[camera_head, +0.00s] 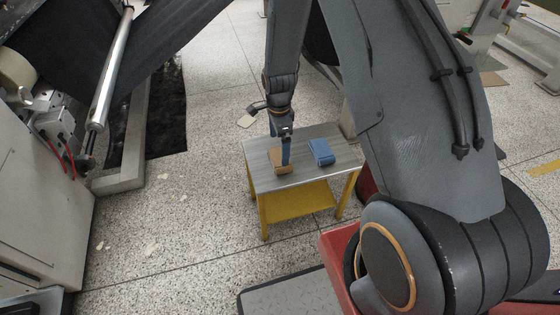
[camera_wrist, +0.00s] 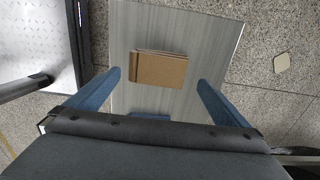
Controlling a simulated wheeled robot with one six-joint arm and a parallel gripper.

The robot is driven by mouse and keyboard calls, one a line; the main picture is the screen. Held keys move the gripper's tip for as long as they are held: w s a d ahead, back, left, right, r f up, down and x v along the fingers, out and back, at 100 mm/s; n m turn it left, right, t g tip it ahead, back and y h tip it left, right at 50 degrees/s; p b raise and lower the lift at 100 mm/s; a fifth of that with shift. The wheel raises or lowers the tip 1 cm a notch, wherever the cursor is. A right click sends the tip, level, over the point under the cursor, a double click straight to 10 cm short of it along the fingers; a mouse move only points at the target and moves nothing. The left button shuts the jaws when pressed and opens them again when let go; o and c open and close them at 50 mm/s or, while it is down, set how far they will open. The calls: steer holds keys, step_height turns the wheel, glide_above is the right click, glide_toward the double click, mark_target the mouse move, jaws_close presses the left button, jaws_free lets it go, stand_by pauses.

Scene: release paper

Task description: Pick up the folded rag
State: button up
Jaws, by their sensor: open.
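The blue folded rag (camera_head: 321,152) lies on the right part of the small table's metal top (camera_head: 262,151). In the wrist view only a thin strip of blue, seemingly the rag (camera_wrist: 150,116), shows above the gripper body, and the rest is hidden. My gripper (camera_head: 286,163) points down over the left part of the table, beside the rag and not on it. In the wrist view its two blue fingers (camera_wrist: 159,76) are spread wide with nothing held. A flat brown stack (camera_wrist: 158,69) appears between the fingertips; I cannot tell the height gap.
The brown stack (camera_head: 279,160) lies left of the rag. The table has a yellow lower shelf (camera_head: 297,203). A machine with a metal roller (camera_head: 112,70) and black sheet stands at the left. Speckled floor (camera_head: 200,210) is open left of the table.

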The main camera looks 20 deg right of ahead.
mark_target(280, 157)
step_height(280, 157, down, 6)
steer(key=shift+s+d+f, duration=0.1)
steer(key=shift+s, duration=0.05)
stand_by(0.3)
steer(key=c, duration=1.1)
step_height(280, 157, up, 10)
steer(key=s+r+n+p, duration=1.1)
steer(key=r+n, duration=0.2)
steer(key=n, duration=0.5)
steer(key=shift+s+p, duration=0.2)
steer(key=shift+p, duration=0.15)
